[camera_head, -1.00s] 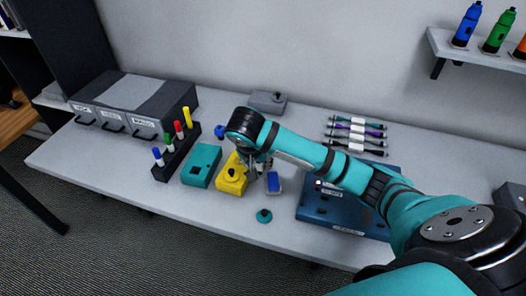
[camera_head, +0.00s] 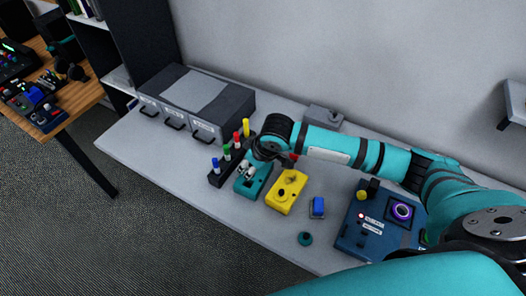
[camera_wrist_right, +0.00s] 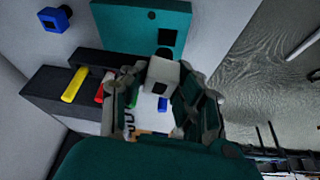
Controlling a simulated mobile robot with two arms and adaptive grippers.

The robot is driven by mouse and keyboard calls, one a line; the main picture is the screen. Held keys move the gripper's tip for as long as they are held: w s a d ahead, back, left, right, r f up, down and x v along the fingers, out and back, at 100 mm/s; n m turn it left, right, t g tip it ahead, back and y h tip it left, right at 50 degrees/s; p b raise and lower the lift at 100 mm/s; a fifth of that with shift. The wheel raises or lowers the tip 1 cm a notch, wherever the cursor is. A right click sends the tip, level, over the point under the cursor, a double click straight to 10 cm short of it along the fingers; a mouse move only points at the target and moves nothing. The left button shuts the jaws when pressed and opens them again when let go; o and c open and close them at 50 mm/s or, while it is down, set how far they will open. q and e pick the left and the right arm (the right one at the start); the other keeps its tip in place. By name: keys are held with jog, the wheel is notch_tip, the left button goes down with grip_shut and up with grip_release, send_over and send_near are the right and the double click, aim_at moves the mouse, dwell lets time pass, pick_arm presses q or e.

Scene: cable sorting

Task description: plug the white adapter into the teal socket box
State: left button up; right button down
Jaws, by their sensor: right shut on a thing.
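The teal socket box (camera_head: 254,183) stands on the white table, between the marker rack and the yellow box. In the right wrist view, the teal box (camera_wrist_right: 130,28) lies just beyond my fingertips, with dark square openings in its face. My right gripper (camera_head: 248,170) is over the left part of the teal box. It is shut on the white adapter (camera_wrist_right: 162,76), a small white block with a dark square on the side facing the camera. The adapter's far end is close to the box; I cannot tell whether they touch. My left gripper is out of view.
The yellow box (camera_head: 286,192) with a dark plug is right of the teal box. The marker rack (camera_head: 214,180) is close on the left.

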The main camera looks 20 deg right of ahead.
jog(key=shift+w+a+r+n+y+p, duration=0.15)
jog(key=shift+w+a+n+y+p, duration=0.2)
jog(key=shift+w+n, duration=0.3)
jog(key=shift+s+f+b, duration=0.2)
jog(key=shift+f+b, duration=0.25)
jog(key=shift+b, duration=0.1)
notch_tip(320, 180, down, 3)
jog(key=b, duration=0.3)
jog(key=shift+r, duration=0.15)
jog(key=shift+f+b, duration=0.45)
jog(key=shift+b, duration=0.2)
jog(key=shift+a+f, duration=0.1)
jog(key=shift+f, duration=0.05)
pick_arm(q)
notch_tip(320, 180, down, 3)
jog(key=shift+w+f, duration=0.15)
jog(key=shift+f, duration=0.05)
pick_arm(e)
jog(key=shift+f, duration=0.25)
pick_arm(q)
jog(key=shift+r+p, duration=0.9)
jog(key=shift+p, duration=0.2)
